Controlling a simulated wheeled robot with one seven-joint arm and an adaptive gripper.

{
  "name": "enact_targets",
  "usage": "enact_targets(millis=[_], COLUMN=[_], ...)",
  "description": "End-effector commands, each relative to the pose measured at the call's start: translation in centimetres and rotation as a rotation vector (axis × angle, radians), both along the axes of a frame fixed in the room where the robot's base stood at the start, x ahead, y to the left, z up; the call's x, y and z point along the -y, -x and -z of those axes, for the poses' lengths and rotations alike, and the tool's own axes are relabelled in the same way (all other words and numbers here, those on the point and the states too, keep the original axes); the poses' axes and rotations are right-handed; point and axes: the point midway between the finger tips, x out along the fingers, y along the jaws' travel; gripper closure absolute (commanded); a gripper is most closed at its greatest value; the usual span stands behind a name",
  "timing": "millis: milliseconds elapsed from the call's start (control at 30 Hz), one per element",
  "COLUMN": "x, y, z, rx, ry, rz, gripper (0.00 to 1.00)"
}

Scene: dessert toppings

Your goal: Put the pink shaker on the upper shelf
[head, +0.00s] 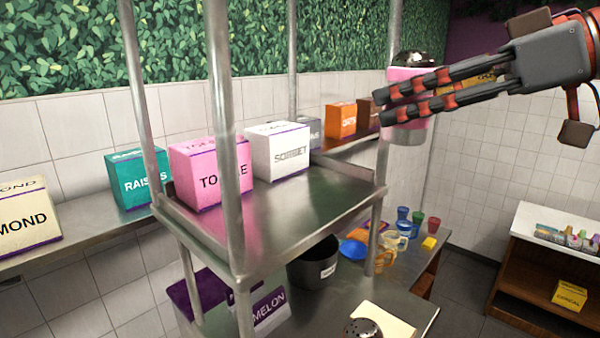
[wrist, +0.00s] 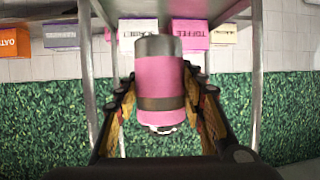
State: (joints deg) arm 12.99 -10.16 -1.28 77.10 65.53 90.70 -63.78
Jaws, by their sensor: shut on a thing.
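The pink shaker (head: 406,74) has a pink body with metal ends and is held in the air, with its dark metallic top up in the head view. My gripper (head: 390,104) is shut on it, one finger on each side. In the wrist view the shaker (wrist: 158,82) sits between the fingers of my gripper (wrist: 160,105). The upper shelf (head: 300,208) is a metal board between posts, left of and below the shaker. A pink toffee box (head: 205,180) and a white sorbet box (head: 278,150) stand on it; its front right part is bare.
Metal posts (head: 222,120) rise at the shelf's corners. Below are a dark pot (head: 312,265), a purple melon box (head: 268,312) and another shaker top (head: 362,328). A teal box (head: 132,178) and an orange box (head: 340,120) stand on the wall ledge behind.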

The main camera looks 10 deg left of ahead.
Motion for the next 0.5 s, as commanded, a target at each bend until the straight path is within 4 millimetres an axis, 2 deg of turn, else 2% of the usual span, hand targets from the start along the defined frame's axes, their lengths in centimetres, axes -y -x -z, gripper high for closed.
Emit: enact_targets(millis=[300,500], x=[-5.6,-7.7], y=[-4.5,-6.4], z=[3.0,6.5], rx=[-0.005,-0.004], ry=[0.0,-0.001], rz=[-0.006,-0.003], gripper=[0.89,0.89])
